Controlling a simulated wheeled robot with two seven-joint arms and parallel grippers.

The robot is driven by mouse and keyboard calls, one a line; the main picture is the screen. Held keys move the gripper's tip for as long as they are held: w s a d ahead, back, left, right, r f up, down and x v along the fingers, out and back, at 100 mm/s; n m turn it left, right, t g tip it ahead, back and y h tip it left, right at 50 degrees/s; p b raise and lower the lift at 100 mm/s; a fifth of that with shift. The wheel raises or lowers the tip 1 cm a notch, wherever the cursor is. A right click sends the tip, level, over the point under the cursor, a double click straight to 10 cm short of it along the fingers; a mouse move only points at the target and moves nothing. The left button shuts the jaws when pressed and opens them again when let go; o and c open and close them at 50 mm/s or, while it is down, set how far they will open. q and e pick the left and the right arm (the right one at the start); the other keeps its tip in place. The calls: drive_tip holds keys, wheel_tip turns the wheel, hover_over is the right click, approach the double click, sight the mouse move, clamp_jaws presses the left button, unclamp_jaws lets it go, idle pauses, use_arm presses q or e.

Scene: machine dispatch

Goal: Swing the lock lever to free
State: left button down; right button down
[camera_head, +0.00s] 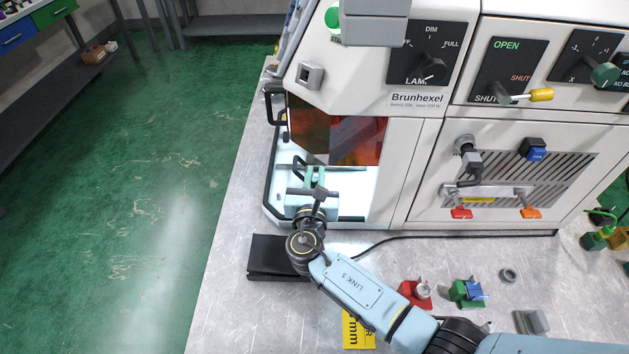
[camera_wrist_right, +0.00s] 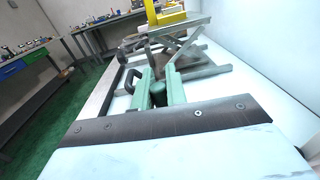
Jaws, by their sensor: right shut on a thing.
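My right gripper (camera_head: 315,178) reaches into the lit opening of the white Brunhexel machine (camera_head: 412,150). Its two green fingers also show in the right wrist view (camera_wrist_right: 160,88). They are shut on a dark green, rounded piece (camera_wrist_right: 157,97), which looks like the knob of the lock lever. The rest of the lever is hidden by the fingers, so its angle cannot be told. A black looped handle (camera_wrist_right: 129,79) stands just left of the fingers, apart from them. My left gripper is not in view.
An orange window (camera_head: 355,140) hangs over the opening. Above are a lamp dial (camera_head: 430,68) and a yellow-tipped shutter lever (camera_head: 541,95). A black block (camera_head: 268,256), a red fixture (camera_head: 415,292) and a green fixture (camera_head: 466,292) lie on the metal table (camera_head: 225,300).

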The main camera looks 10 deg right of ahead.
drive_tip(key=shift+w+d+f+m+h, duration=0.1)
drive_tip(key=shift+w+m+h, duration=0.1)
drive_tip(key=shift+m+h, duration=0.5)
drive_tip(key=shift+g, duration=0.3)
drive_tip(key=c, duration=1.4)
unclamp_jaws()
drive_tip(key=v, duration=1.3)
drive_tip(key=shift+s+a, duration=0.1)
drive_tip(key=shift+a, duration=0.1)
drive_tip(key=shift+s+f, duration=0.1)
